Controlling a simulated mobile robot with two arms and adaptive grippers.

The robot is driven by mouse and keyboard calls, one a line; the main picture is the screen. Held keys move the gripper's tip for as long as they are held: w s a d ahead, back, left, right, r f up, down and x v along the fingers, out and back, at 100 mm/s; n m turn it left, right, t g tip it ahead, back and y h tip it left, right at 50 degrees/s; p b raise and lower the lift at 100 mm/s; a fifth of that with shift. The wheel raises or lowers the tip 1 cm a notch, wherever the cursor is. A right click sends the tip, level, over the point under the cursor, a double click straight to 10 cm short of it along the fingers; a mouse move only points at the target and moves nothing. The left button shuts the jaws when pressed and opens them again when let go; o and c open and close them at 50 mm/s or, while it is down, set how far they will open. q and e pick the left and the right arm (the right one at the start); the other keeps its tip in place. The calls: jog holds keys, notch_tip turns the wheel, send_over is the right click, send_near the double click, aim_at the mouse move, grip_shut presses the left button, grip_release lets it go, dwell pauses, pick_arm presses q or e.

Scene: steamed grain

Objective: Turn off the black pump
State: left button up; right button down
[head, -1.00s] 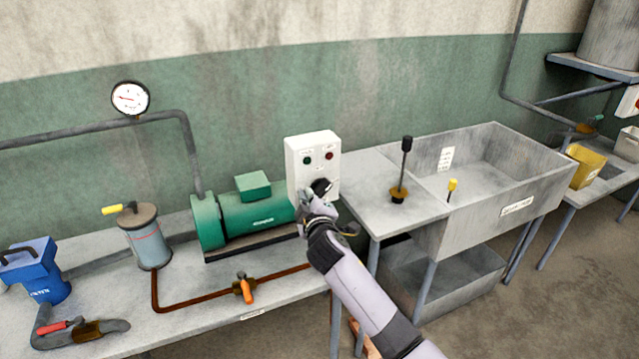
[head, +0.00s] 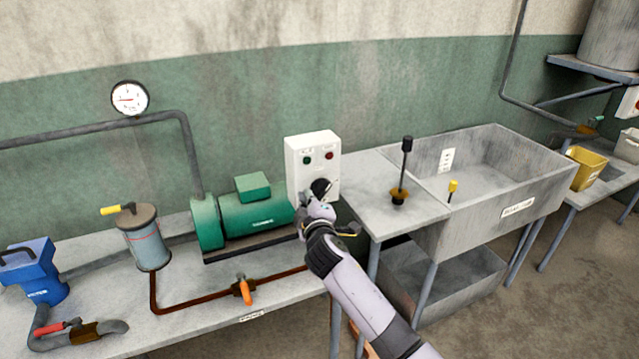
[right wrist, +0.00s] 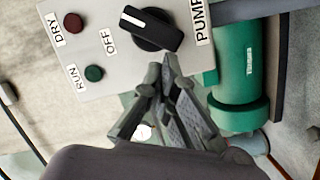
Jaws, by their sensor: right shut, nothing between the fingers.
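The black pump knob (right wrist: 152,28) sits on the face of a white control box (head: 312,152); it also shows in the head view (head: 321,186). Its white mark lies toward the knob's left end in the right wrist view, on the same side as the OFF label (right wrist: 111,41). A PUMP label (right wrist: 202,22) is on the other side. My right gripper (right wrist: 167,66) is shut and empty, its tips just beside the knob; I cannot tell if they touch it. In the head view the right gripper (head: 314,203) partly covers the box's lower part. My left gripper is out of view.
The box carries a green RUN lamp (right wrist: 94,73) and a red DRY lamp (right wrist: 73,22). A green motor (head: 250,215) stands left of it. A pressure gauge (head: 130,97) hangs on the wall. A plunger-like tool (head: 404,170) and a grey sink (head: 490,205) are to the right.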

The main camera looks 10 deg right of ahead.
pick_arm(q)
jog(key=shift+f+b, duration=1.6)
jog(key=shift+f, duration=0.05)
pick_arm(e)
jog(key=shift+d+f+n+t, duration=0.15)
jog(key=shift+f+n, duration=0.25)
jog(key=shift+n, duration=0.45)
jog(key=shift+a+f+n+t, duration=0.1)
jog(key=shift+f+n+t, duration=0.25)
jog(key=shift+n, duration=0.5)
dwell(1.5)
